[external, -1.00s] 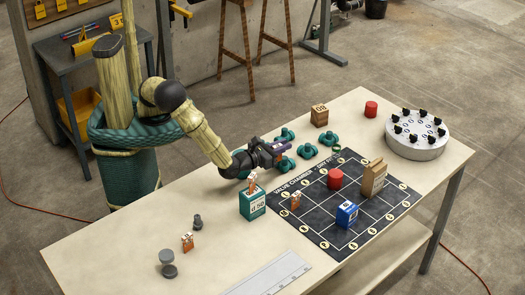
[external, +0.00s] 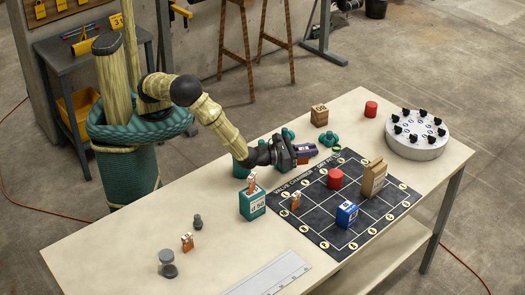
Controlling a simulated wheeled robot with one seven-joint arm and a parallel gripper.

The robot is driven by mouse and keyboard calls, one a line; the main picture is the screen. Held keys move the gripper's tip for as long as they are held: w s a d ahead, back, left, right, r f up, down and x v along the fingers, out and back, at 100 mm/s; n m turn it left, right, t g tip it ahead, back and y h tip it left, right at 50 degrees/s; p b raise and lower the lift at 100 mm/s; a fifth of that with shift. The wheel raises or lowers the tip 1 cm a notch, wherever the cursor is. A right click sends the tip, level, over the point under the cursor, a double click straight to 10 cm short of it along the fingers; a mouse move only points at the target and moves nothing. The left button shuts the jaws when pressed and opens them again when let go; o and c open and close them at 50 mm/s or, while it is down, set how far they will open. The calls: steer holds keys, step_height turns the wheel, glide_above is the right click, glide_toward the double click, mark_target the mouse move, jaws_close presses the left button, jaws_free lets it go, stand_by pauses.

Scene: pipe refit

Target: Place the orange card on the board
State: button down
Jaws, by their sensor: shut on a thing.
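The dark board (external: 322,231), a printed mat with a grid and yellow-ringed marks, lies on the bench. My gripper (external: 306,153) is over the bench just beyond the board's far left edge. It is shut on a small piece. An orange edge shows below the purple fingertips, fitting the orange card, but most of it is hidden. Another small orange card (external: 295,201) stands at the board's left side. A further orange piece (external: 252,184) sticks up from the teal box (external: 253,205), and one more (external: 187,242) stands on the bench at left.
On the board are a red cylinder (external: 335,179), a blue block (external: 347,214) and a tan block (external: 374,180). Teal knobs (external: 329,138) stand beyond my gripper. A round grey tray (external: 417,138) with black knobs is at right. A ruler (external: 268,277) lies at the front.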

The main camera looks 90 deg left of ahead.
steer(key=w+m+h, duration=0.1)
steer(key=w+d+m+h, duration=0.1)
steer(key=w+h, duration=0.1)
steer(key=w+d+m+h+p, duration=0.1)
steer(key=w+h, duration=0.1)
steer(key=shift+d+f+t, duration=0.15)
steer(key=shift+f+t, duration=0.25)
step_height(320, 180, down, 6)
steer(key=shift+f+p, duration=0.15)
steer(key=shift+p, duration=0.25)
steer(key=shift+f, duration=1.85)
